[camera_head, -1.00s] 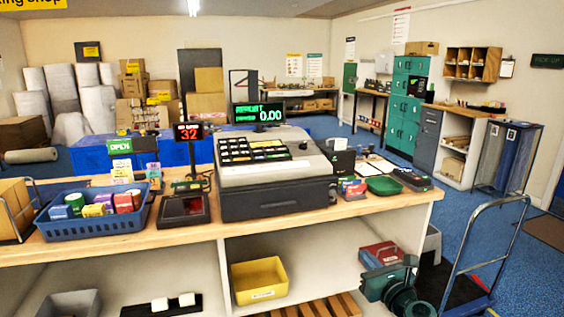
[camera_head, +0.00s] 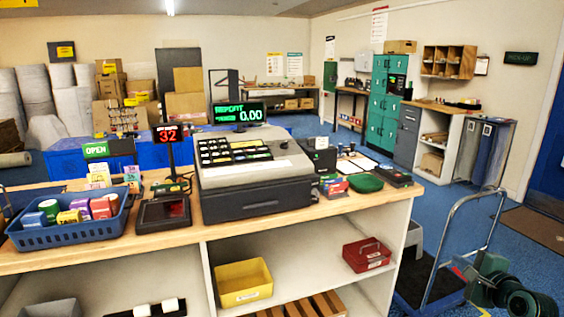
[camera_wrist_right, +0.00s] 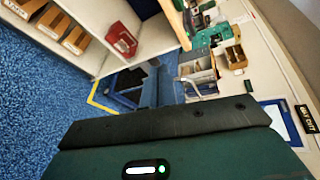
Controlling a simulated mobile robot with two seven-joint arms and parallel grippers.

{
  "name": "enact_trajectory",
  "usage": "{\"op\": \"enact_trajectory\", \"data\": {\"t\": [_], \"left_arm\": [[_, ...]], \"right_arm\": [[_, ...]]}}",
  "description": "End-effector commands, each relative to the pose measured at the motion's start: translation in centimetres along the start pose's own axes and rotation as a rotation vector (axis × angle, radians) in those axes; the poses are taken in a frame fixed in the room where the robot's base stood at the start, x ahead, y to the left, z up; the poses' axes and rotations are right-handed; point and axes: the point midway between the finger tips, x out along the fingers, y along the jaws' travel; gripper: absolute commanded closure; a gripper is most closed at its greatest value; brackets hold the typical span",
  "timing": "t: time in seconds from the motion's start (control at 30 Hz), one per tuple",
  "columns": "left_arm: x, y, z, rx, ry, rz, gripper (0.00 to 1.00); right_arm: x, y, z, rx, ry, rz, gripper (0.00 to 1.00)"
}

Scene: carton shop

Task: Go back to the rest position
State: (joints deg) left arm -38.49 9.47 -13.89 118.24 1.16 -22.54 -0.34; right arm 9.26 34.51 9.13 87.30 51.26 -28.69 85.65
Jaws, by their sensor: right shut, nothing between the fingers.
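My right gripper (camera_head: 480,278) shows at the lower right of the head view, dark green. It is shut and empty, and in the picture it overlaps the hand cart (camera_head: 484,222) beside the counter's right end. In the right wrist view its dark green housing (camera_wrist_right: 170,150) fills the lower part, and nothing is seen held. My left gripper is not in view.
The counter (camera_head: 371,204) carries a cash register (camera_head: 255,180) and a blue basket (camera_head: 70,233). A yellow bin (camera_head: 243,283) and a red box (camera_head: 367,254) sit on the shelf below. Blue floor (camera_head: 441,198) is open behind the cart.

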Motion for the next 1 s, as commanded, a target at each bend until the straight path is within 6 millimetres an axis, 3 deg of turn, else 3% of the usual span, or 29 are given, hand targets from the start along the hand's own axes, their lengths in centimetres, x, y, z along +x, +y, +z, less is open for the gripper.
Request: {"op": "enact_trajectory", "data": {"t": [0.03, 0.17, 0.3, 0.4, 0.5, 0.8, 1.0], "left_arm": [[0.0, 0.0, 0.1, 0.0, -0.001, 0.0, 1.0], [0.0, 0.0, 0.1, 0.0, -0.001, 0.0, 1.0], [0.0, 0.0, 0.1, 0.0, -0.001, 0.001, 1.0], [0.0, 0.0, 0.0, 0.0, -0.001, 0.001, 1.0], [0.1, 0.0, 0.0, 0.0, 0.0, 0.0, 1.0], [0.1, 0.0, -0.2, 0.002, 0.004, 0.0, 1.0], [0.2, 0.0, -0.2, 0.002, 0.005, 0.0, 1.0]], "right_arm": [[-0.6, 2.8, 0.7, -0.133, -0.002, 0.044, 1.0], [-2.8, 9.8, 2.9, -0.562, -0.04, 0.145, 1.0], [-7.3, 18.2, 6.3, -1.112, -0.168, 0.233, 1.0], [-11.0, 23.0, 8.8, -1.455, -0.287, 0.248, 1.0], [-14.4, 26.4, 11.0, -1.722, -0.398, 0.23, 1.0], [-24.0, 32.5, 16.8, -2.296, -0.686, 0.06, 1.0], [-23.0, 32.7, 20.6, -2.094, -0.582, 0.082, 1.0]]}}
